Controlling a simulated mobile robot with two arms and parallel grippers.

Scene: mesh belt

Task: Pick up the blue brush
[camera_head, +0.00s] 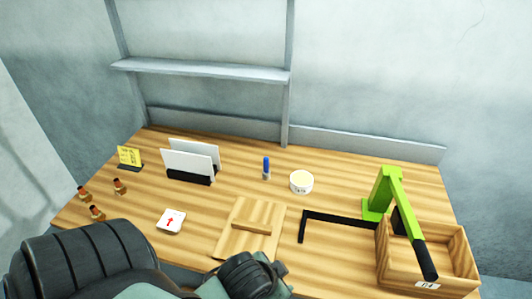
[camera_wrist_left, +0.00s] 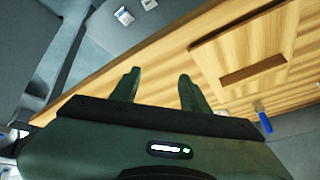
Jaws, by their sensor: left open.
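The blue brush (camera_head: 266,167) stands upright on the wooden table, with a blue upper part and a pale lower part. It stands behind the wooden board and left of a white round tub. In the left wrist view a blue-tipped object (camera_wrist_left: 265,122), seemingly the brush, shows at the right, beyond the board. My left gripper (camera_wrist_left: 159,74) is open, with nothing between its fingers, over the table's near edge and apart from the brush. In the head view my left arm is at the bottom, and its fingers are not visible. My right gripper is not in view.
The grooved wooden board (camera_head: 263,212) lies at the near middle. The white tub (camera_head: 301,183) is right of the brush. A rack with white panels (camera_head: 190,163) stands left. A black L-shaped bar (camera_head: 340,218), green arm (camera_head: 384,190) and wooden crate (camera_head: 462,248) occupy the right.

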